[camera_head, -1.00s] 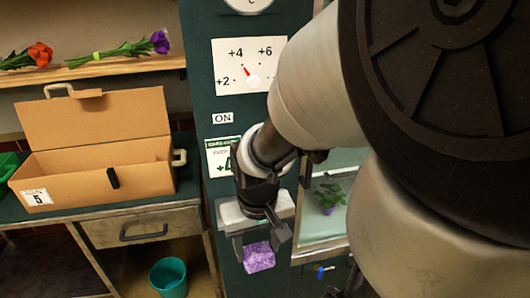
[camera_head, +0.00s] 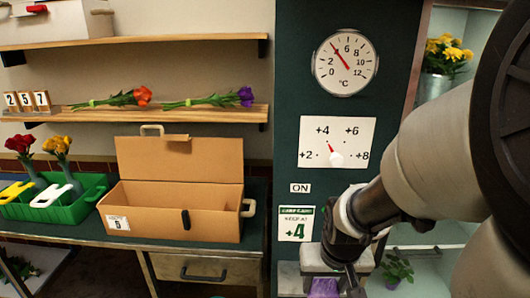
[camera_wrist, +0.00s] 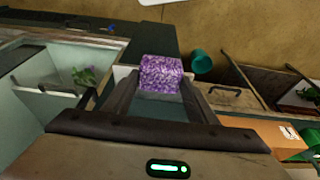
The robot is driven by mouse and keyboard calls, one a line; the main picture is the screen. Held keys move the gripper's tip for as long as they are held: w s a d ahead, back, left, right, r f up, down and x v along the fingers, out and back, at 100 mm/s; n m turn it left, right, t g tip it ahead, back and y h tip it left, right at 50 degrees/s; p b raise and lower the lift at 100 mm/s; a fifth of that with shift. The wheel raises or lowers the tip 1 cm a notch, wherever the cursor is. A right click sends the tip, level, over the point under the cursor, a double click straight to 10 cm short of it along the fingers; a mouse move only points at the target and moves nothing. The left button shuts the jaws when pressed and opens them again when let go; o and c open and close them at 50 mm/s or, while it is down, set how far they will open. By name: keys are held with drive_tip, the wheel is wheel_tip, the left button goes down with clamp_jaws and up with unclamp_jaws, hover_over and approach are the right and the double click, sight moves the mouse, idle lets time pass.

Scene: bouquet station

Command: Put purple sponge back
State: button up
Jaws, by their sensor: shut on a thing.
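The purple sponge (camera_wrist: 161,72) is a speckled block between the two dark fingers of my gripper (camera_wrist: 160,86) in the wrist view. My gripper is shut on it. In the head view, only the top of the sponge (camera_head: 323,287) shows at the bottom edge, below my gripper's grey body, in front of the dark green cabinet front (camera_head: 292,100). A small pale surface (camera_wrist: 122,72) shows beside the sponge in the wrist view; I cannot tell whether it is a holder or whether the sponge touches it.
An open cardboard box (camera_head: 175,210) and a green crate (camera_head: 60,204) with flowers stand on the counter at left. A glass-fronted cooler compartment with a potted plant (camera_head: 398,270) is at right. A teal bucket (camera_wrist: 201,62) stands on the floor.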

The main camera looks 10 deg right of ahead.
drive_tip(key=shift+w+d+f+b, duration=0.1)
drive_tip(key=shift+w+d+b, duration=0.1)
drive_tip(key=shift+w+b, duration=0.3)
drive_tip(key=shift+w+d+f+b, duration=0.1)
drive_tip(key=shift+w+d+b, duration=0.1)
drive_tip(key=shift+w, duration=0.45)
drive_tip(key=w+d, duration=0.2)
drive_tip(key=w, duration=0.5)
drive_tip(key=shift+b+x, duration=0.45)
drive_tip(key=shift+x, duration=3.35)
drive_tip(key=o, duration=1)
drive_tip(key=shift+s, duration=0.15)
